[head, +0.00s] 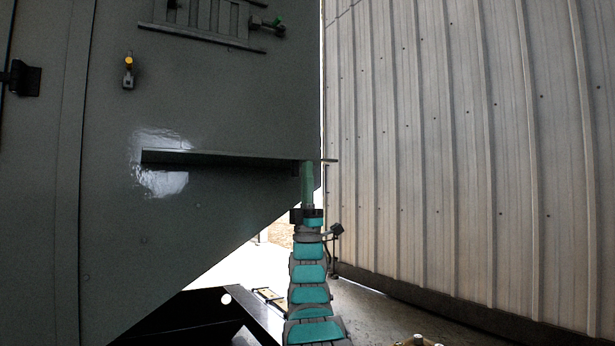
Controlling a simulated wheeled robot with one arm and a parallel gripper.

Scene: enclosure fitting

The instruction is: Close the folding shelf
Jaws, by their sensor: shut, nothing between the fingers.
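The folding shelf (225,158) is a thin dark plate on the grey enclosure face. It shows nearly edge-on and sticks out roughly level, so it stands folded out. My gripper (307,168) points up from below at the shelf's right end, with its green fingers shut and empty. The fingertips are right at or just under the shelf's underside. I cannot tell whether they touch it. The shelf's hinge and any supports under it are not clear to see.
The grey enclosure (110,220) fills the left side. On it are a latch with a yellow top (128,70), a black handle (25,78) and a slatted panel (205,20). A corrugated metal wall (450,150) stands at the right, with bare floor (400,310) between.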

